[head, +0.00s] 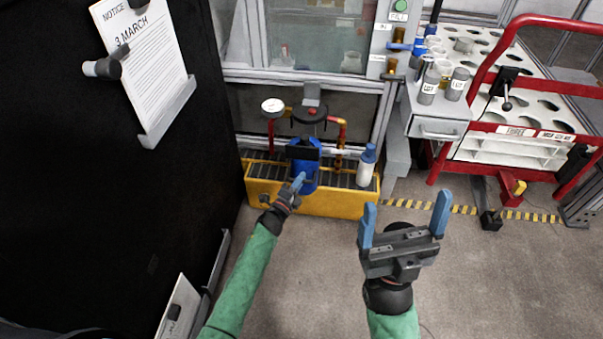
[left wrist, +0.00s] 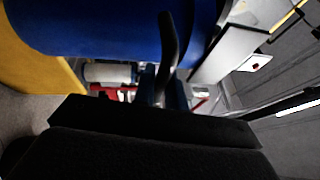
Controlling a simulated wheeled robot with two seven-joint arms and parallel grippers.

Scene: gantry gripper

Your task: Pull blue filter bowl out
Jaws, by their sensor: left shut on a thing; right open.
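The blue filter bowl (head: 309,178) stands upright under the black-topped filter assembly at the yellow tray, with a black piece (head: 303,153) across its front. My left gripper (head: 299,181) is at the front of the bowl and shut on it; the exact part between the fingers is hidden. In the left wrist view the bowl (left wrist: 95,30) fills the top left, close to the camera, with a dark bar in front of it. My right gripper (head: 404,217) is open and empty, in front of the tray and to its right.
The yellow tray (head: 330,203) has a dark grating and holds a white bottle with a blue cap (head: 366,166) right of the bowl. Red pipes and a gauge (head: 272,106) flank the filter. A black panel (head: 90,190) stands left, a red cart (head: 475,90) right. Front-right floor is clear.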

